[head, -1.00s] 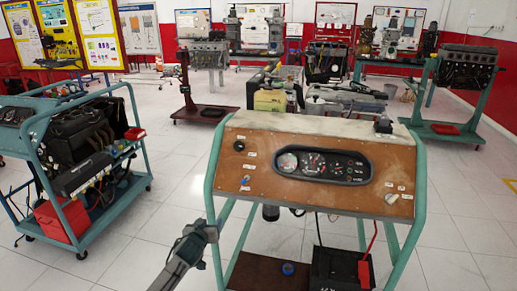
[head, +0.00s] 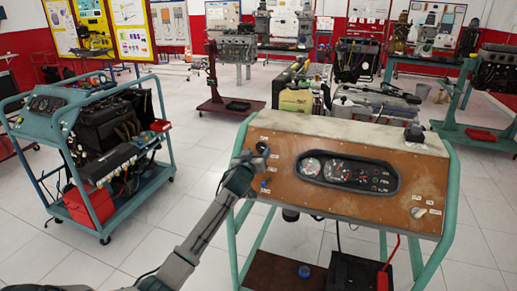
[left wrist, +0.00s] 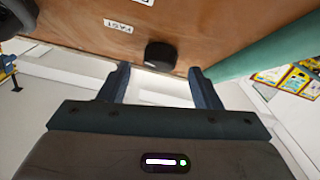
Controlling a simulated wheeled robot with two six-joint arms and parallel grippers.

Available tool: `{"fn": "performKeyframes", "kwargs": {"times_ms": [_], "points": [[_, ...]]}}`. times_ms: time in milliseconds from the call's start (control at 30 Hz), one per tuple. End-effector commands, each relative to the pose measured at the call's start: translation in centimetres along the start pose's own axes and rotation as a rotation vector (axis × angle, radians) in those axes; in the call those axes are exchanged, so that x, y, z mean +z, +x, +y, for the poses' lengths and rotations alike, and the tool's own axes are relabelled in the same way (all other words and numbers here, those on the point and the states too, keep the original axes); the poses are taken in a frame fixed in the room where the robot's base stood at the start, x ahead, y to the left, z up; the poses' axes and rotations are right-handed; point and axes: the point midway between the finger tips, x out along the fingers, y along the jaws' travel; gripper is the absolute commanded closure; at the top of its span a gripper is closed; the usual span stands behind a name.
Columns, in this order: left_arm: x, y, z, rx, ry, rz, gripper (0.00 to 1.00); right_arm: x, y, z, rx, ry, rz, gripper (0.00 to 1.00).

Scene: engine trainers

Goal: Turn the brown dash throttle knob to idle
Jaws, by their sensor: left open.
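The dash throttle knob (head: 261,147) is a small dark round knob at the upper left of the brown dash panel (head: 285,190). In the left wrist view the knob (left wrist: 160,55) looks nearly black and sits just beyond and between my fingertips, with a FAST label (left wrist: 118,26) near it. My left gripper (head: 249,160) is open and empty at the panel's left edge, close to the knob. In the left wrist view a gap shows between each finger of the gripper (left wrist: 159,70) and the knob. My right gripper is out of view.
A blue key or switch (head: 265,184) lies below the knob, close to my gripper. The gauge cluster (head: 348,173) is to the right. The trainer's teal frame (head: 235,238) runs beside the panel. Another engine trainer (head: 100,140) stands at left, with clear floor between.

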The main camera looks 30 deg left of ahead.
Motion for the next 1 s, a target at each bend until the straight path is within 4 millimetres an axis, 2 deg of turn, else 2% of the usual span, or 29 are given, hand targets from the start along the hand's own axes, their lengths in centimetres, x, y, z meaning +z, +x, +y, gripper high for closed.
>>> {"fn": "performKeyframes", "kwargs": {"times_ms": [200, 533, 567, 767, 1000], "points": [[-0.1, 1.7, 0.0, 0.001, -0.001, 0.000, 0.42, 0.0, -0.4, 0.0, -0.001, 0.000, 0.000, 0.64], [0.1, 2.0, 0.0, 0.000, 0.000, 0.000, 0.42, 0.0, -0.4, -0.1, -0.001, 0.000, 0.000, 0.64], [0.1, 2.0, 0.0, 0.000, 0.000, 0.000, 0.46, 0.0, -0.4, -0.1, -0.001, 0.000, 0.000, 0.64], [0.1, 2.0, 0.0, 0.000, 0.000, 0.000, 0.85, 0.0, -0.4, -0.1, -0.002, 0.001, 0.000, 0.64], [0.1, 2.0, 0.0, -0.002, -0.004, 0.001, 0.86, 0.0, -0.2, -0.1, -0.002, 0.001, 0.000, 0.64]]}}
